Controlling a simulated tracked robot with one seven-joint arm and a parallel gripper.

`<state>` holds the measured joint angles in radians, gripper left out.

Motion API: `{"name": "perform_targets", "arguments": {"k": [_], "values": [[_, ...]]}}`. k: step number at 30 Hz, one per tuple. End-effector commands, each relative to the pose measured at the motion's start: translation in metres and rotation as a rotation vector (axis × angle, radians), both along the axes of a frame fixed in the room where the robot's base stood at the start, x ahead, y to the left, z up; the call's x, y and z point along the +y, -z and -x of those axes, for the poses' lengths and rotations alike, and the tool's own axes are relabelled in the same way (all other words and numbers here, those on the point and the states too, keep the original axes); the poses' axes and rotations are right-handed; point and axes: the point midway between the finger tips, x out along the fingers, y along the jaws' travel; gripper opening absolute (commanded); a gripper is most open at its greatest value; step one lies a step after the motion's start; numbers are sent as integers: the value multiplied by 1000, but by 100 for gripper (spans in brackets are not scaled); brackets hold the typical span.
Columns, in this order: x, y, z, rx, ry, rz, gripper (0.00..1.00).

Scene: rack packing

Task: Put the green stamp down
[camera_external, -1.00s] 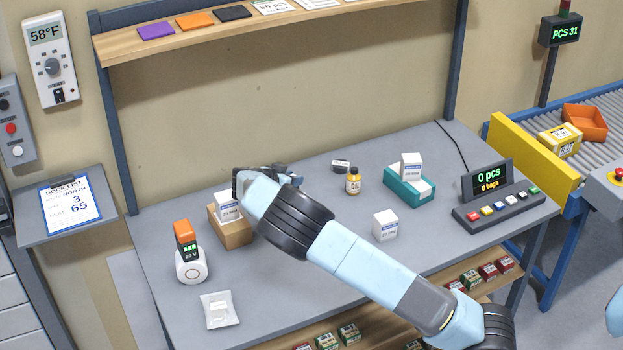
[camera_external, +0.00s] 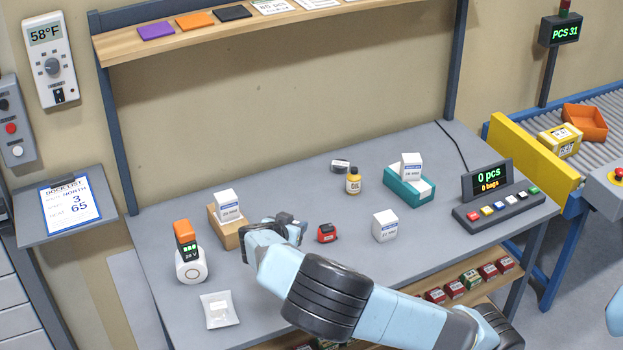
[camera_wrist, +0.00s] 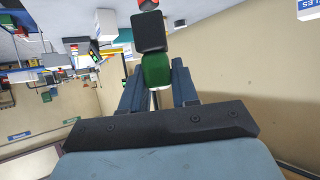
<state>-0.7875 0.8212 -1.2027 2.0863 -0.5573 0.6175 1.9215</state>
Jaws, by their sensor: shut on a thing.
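The green stamp (camera_wrist: 156,70) is between the fingers of my gripper (camera_wrist: 157,92) in the wrist view, with a black block-like part (camera_wrist: 147,32) beyond it. My gripper is shut on it. In the external view my gripper (camera_external: 288,226) is low over the middle-left of the grey table (camera_external: 260,290), right of a cardboard box. The stamp cannot be made out there. I cannot tell whether it touches the table.
A red stamp-like item (camera_external: 327,232) stands just right of my gripper. A white box (camera_external: 385,226) is farther right. The cardboard box (camera_external: 232,238) holding a white box is close on the left. A white packet (camera_external: 219,309) lies front left.

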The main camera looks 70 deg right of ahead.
Motion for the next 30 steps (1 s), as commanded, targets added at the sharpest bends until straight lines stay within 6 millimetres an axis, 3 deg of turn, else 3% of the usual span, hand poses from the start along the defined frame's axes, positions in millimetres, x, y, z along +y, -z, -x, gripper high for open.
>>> {"name": "perform_targets", "arguments": {"k": [6, 18, 24, 30], "values": [[36, -1, 33, 2, -38, 0, 0], [86, 2, 98, 3, -94, 1, 0], [98, 5, 121, 1, -109, 1, 0], [100, 8, 124, 1, -112, 1, 0]]}}
